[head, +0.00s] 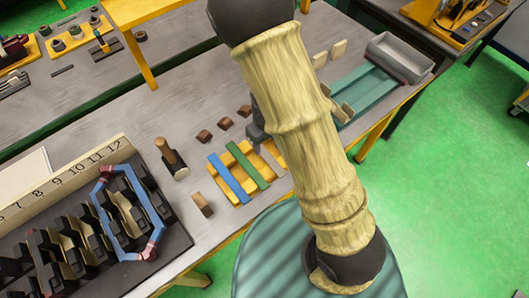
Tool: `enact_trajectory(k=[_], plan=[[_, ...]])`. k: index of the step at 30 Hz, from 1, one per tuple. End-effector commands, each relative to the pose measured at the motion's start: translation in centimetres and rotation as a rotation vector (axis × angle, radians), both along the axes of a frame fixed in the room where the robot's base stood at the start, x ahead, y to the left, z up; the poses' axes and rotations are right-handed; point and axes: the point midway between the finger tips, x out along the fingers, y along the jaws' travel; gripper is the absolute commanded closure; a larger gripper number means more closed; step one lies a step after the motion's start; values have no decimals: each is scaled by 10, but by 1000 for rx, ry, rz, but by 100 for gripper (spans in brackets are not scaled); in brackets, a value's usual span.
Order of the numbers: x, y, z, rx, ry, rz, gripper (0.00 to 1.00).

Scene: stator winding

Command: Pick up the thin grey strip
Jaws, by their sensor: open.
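I cannot make out a thin grey strip for certain. A blue strip (229,178) and a green strip (246,167) lie side by side across a yellow rack (234,157) near the middle of the workbench. The right part of the rack area is hidden behind my arm, where a strip could lie. My gripper cannot be made out, as my arm covers the middle of the view. A dark grey shape (257,131) shows at the arm's left edge, and I cannot tell what it is.
A wooden-handled tool (171,158) and several small brown blocks are near the rack. A teal tray (365,88) and grey bin (400,57) are at the right.

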Motion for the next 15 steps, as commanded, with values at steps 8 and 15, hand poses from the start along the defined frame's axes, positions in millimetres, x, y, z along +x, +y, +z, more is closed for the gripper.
enact_trajectory(k=[8,15], plan=[[3,5,-28,-1,4,-2,47],[4,6,-52,1,1,-1,47]])
